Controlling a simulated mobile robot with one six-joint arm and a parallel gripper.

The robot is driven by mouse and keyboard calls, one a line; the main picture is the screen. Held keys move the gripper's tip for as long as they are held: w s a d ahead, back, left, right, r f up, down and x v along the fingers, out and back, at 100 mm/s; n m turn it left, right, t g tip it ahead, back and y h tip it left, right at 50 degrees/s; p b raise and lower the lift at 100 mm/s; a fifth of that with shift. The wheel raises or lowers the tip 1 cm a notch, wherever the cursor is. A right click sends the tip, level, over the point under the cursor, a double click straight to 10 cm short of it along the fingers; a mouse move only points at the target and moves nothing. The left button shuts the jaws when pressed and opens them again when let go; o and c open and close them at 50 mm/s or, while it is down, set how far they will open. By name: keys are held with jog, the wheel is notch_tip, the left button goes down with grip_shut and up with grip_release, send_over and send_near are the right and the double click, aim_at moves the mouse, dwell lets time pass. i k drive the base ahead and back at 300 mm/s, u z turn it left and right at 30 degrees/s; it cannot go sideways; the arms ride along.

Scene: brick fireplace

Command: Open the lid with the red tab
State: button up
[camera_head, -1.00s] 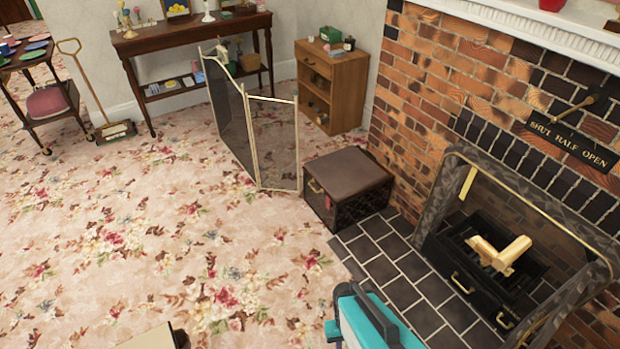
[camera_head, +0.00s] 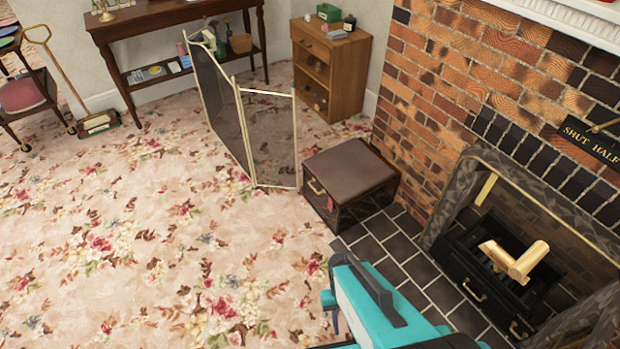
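A dark box with a flat brown lid (camera_head: 350,168) stands beside the brick fireplace, partly on the dark hearth tiles. The lid is shut. A small red tab (camera_head: 330,203) hangs at the front of the box, below the lid's edge. A brass handle (camera_head: 316,187) is on the box's left side. My teal and grey arm rises from the bottom of the view, in front of the box and apart from it. I cannot make out the gripper's fingers.
A folding fire screen (camera_head: 268,135) stands just behind and left of the box. A wooden cabinet (camera_head: 345,75) is behind it. The fireplace with a log grate (camera_head: 480,275) is on the right. Floral carpet to the left is clear.

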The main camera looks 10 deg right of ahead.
aim_at(347, 172)
jog(key=i, duration=0.8)
jog(key=z, duration=5.8)
jog(key=i, duration=0.1)
jog(key=z, duration=5)
